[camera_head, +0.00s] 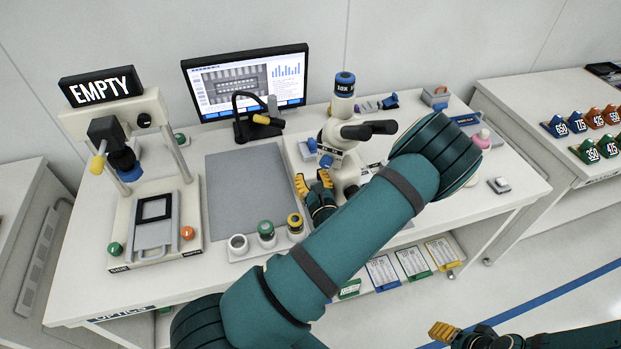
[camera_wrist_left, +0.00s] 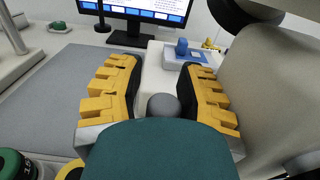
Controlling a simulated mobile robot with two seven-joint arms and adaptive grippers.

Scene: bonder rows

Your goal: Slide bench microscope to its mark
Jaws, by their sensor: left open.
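The bench microscope (camera_head: 337,135) stands upright on the white bench, off-white with a blue-banded top and black eyepieces. Its off-white body fills the right of the left wrist view (camera_wrist_left: 275,85). My left gripper (camera_head: 313,181) is low at the microscope's near left side. In the left wrist view my left gripper (camera_wrist_left: 160,95) is open, with a round grey knob (camera_wrist_left: 164,105) between its yellow fingers. I cannot tell whether the fingers touch it. My left forearm hides part of the microscope's base. I cannot make out the mark. My right gripper (camera_head: 443,332) is low at the right, away from the bench.
A grey mat (camera_head: 240,200) lies left of the microscope. Small capped pots, one with a green cap (camera_head: 265,230), stand at the front. A monitor (camera_head: 245,82) and dark lamp (camera_head: 245,128) stand behind. A fixture with an EMPTY sign (camera_head: 102,86) is at left.

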